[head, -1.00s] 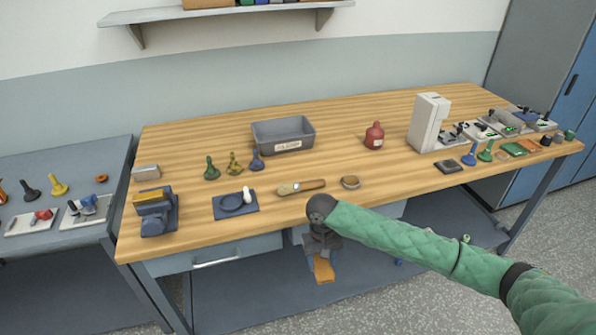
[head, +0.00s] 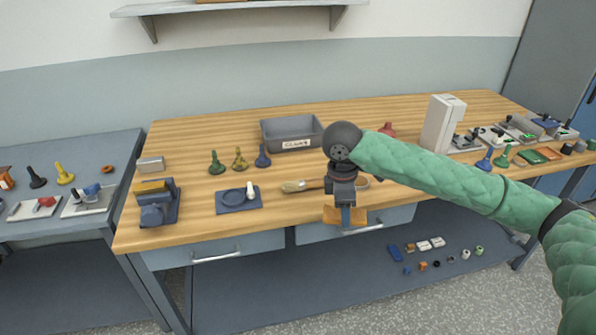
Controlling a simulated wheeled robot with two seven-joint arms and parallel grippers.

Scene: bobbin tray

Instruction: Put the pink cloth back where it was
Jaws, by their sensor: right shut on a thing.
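I see no pink cloth in the head view. My right gripper (head: 345,219) points down in front of the wooden bench's front edge, with its orange fingertips before the right drawer (head: 395,220). It is shut on a small blue thing (head: 345,213) that shows between the fingers; what it is I cannot tell. The drawer's handle (head: 370,230) is just behind and to the right of the fingertips; I cannot tell whether they touch. The right drawer looks closed. My left gripper is not in view.
The wooden bench (head: 200,132) carries a grey bin (head: 291,131), a brush (head: 301,186), a blue tray (head: 238,200), several bobbin-like pieces and a white box (head: 441,124). My right arm partly hides a red jar (head: 388,130). Small items lie on the lower shelf (head: 300,290).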

